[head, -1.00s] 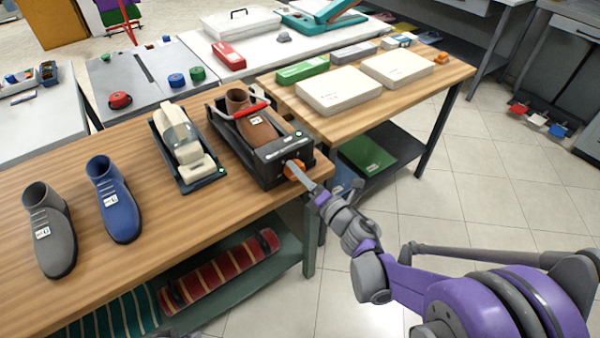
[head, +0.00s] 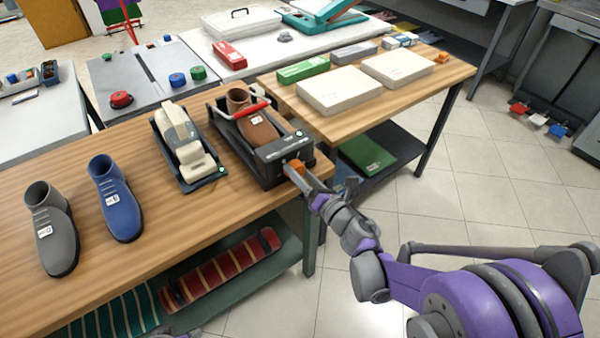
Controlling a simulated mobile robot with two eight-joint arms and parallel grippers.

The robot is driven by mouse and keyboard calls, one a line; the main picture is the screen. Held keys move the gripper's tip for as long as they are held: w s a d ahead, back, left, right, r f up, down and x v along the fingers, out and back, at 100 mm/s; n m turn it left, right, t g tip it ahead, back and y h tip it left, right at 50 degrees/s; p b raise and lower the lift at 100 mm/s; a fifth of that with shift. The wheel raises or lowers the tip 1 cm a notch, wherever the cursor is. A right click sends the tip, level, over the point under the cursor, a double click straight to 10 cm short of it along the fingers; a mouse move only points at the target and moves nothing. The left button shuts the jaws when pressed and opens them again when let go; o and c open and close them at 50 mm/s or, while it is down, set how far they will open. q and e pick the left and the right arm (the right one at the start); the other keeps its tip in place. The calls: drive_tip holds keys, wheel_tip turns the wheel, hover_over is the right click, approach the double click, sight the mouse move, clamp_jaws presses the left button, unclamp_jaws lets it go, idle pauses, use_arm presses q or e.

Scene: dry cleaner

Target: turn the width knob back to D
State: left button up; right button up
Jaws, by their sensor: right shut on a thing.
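The shoe stretcher is a dark machine (head: 270,152) at the right end of the wooden table, with a brown shoe (head: 258,131) in it under a red-handled bar (head: 243,109). An orange knob (head: 297,167) sits on its near right face. My right gripper (head: 296,171) is shut on this knob, with the arm reaching in from the lower right. The fingers cover part of the knob, and its pointer and letters are too small to read. My left gripper is not clearly in view.
A beige device (head: 186,145) stands left of the machine. A blue shoe (head: 116,199) and a grey shoe (head: 50,230) stand farther left. White boxes (head: 338,91) lie on the table behind. The floor at right is open.

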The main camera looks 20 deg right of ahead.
drive_tip(key=o, duration=1.4)
drive_tip(key=shift+c, duration=0.2)
drive_tip(key=v, duration=1)
drive_tip(key=shift+s, duration=0.4)
drive_tip(key=shift+d, duration=0.15)
